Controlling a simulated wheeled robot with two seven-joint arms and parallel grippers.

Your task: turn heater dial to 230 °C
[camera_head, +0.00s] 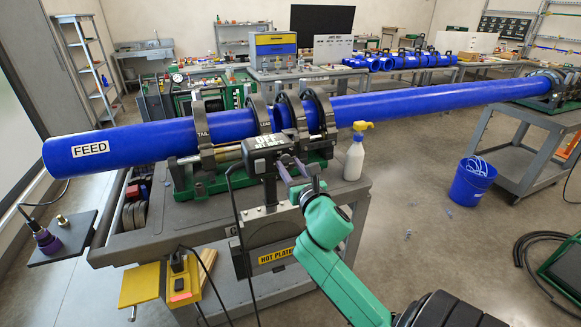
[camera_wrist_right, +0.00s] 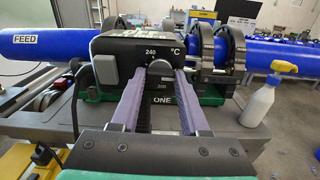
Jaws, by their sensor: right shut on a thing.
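The heater control box (camera_wrist_right: 112,62) faces me in the right wrist view, with printed marks "240", "200" and "°C". Its round grey dial (camera_wrist_right: 159,68) sits between the purple fingers of my right gripper (camera_wrist_right: 160,74). The fingers are shut on the dial, one on each side. The dial's pointer is too small to read. In the head view, the box (camera_head: 268,142) stands on the cart in front of the blue pipe, and my right gripper (camera_head: 288,166) reaches it from below right. The dial is hidden there. My left gripper is not in view.
The blue pipe (camera_head: 400,104) runs through the clamps behind the box. A spray bottle (camera_head: 354,160) stands right of it on the cart. A plate marked "HOT PLATE" (camera_head: 276,256) hangs below. A blue bucket (camera_head: 470,182) is on the floor at right.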

